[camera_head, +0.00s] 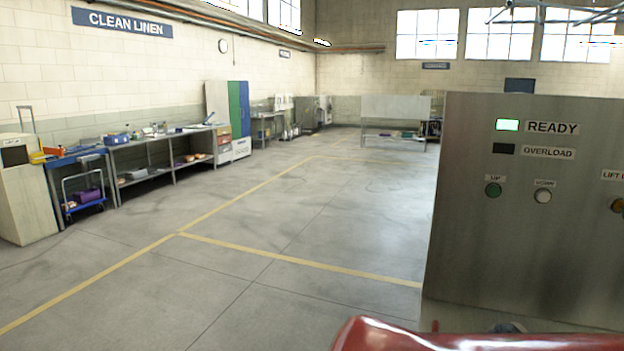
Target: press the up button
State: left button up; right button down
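The up button (493,190) is a small round green button under an "UP" label on a steel control panel (470,250) at the right. A "READY" lamp (508,125) above is lit green-white. The "OVERLOAD" lamp (503,149) below it is dark. Neither of my grippers shows in the head view.
A glossy red surface (450,335) is in front below the panel. Grey floor with yellow lines is open at the left. Workbenches (165,160) and cabinets (228,115) line the left wall.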

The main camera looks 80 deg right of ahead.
aim_at(494, 191)
jog(key=z, duration=3.7)
